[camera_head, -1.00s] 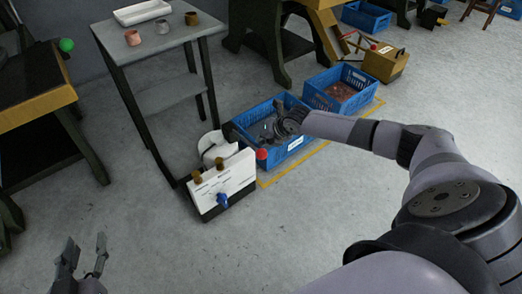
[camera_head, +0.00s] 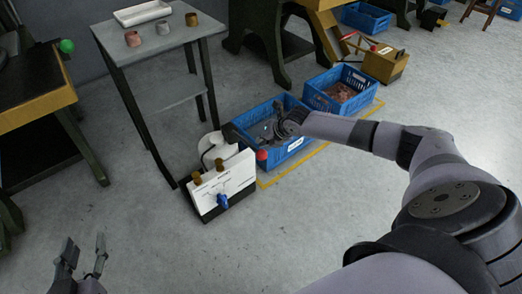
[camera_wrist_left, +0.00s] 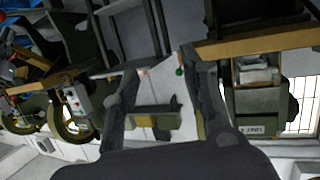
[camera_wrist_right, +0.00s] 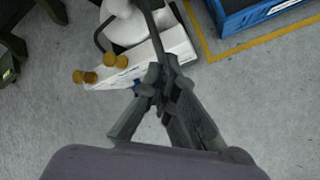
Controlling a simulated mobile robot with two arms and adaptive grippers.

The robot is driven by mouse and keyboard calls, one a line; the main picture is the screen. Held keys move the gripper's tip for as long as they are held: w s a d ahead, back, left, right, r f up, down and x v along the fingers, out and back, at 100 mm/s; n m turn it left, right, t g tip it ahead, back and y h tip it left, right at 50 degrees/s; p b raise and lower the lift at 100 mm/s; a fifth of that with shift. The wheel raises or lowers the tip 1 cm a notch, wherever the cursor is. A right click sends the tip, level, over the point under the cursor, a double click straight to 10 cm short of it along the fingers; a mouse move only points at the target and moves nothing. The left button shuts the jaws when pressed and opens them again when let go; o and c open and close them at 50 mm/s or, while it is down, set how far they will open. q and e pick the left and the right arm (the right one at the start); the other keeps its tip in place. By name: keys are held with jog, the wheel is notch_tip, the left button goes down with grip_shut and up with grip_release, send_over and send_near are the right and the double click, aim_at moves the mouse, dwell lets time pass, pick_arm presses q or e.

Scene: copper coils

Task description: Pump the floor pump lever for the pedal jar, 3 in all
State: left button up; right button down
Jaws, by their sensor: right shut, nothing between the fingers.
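The pump unit has a white front panel (camera_head: 225,182) with a blue valve handle (camera_head: 222,200) and two brass knobs; a white rounded jar (camera_head: 213,150) stands behind it. A red ball knob (camera_head: 262,155) shows at the panel's right; I take it to be on the pump lever. My right gripper (camera_head: 268,132) is just above and beside this knob. In the right wrist view the right gripper (camera_wrist_right: 163,82) is shut and empty, with a dark bar close by its tips; contact is unclear. My left gripper (camera_head: 84,250) is open and empty, low at the left.
Blue crates (camera_head: 296,158) stand on the floor beside the pump, by a yellow floor line (camera_head: 290,172). A grey table (camera_head: 160,50) with a white tray and small cups stands behind. A wooden-topped bench (camera_head: 38,105) is at the left. The front floor is clear.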

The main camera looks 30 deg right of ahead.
pick_arm(q)
jog(key=shift+r, duration=0.1)
pick_arm(e)
jog(key=shift+f, duration=0.2)
jog(key=shift+f, duration=0.1)
pick_arm(q)
jog(key=shift+w+d+r+t, duration=0.25)
jog(key=shift+r+t, duration=0.15)
jog(key=shift+r, duration=0.2)
pick_arm(e)
jog(key=shift+f, duration=0.15)
